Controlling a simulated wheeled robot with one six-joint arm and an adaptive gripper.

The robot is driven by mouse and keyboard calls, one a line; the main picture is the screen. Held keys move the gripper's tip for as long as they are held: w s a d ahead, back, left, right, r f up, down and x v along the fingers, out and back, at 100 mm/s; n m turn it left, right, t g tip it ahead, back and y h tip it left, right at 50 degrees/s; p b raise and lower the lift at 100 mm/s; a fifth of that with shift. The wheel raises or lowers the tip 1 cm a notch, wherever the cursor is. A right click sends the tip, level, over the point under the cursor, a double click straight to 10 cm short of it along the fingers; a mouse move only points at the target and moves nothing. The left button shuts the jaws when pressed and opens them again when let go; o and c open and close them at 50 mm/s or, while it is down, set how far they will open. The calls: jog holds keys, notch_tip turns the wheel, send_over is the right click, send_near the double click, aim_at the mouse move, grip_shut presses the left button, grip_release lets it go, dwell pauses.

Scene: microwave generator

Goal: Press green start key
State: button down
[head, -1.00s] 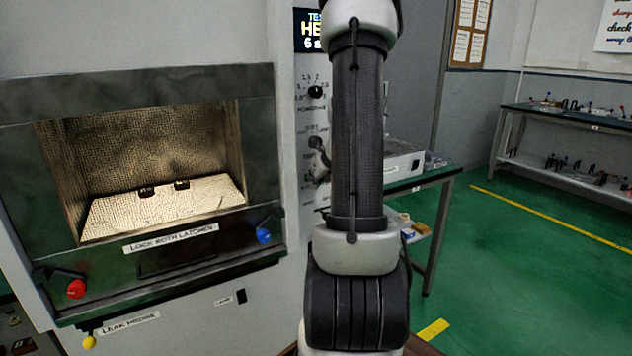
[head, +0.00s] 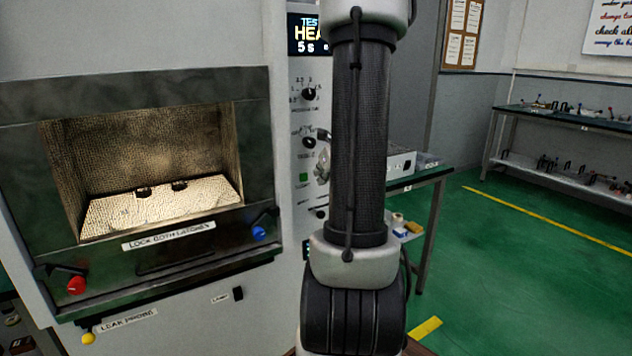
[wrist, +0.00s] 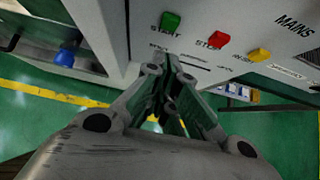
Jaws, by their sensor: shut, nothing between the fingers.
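The green start key (wrist: 171,22) is on the pale control panel in the wrist view, beside the label START. It also shows in the head view as a small green square (head: 303,177) on the panel, left of my arm. My gripper (wrist: 172,62) is shut and empty, and its fingertips appear below the key in the wrist picture, not covering it. In the head view a grey part of my gripper (head: 322,165) shows just right of the key; the rest is hidden behind my arm. The display (head: 308,34) reads TEST, HEA and 5 s, partly covered.
A red stop key (wrist: 218,40) and a yellow key (wrist: 259,55) sit right of the green one. Dials (head: 309,94) are higher on the panel. The lit chamber (head: 150,160) has a blue latch knob (head: 259,233) and a red one (head: 76,285). A bench (head: 432,178) stands behind my arm.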

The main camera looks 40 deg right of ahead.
jog(key=v, duration=0.4)
dwell(0.8)
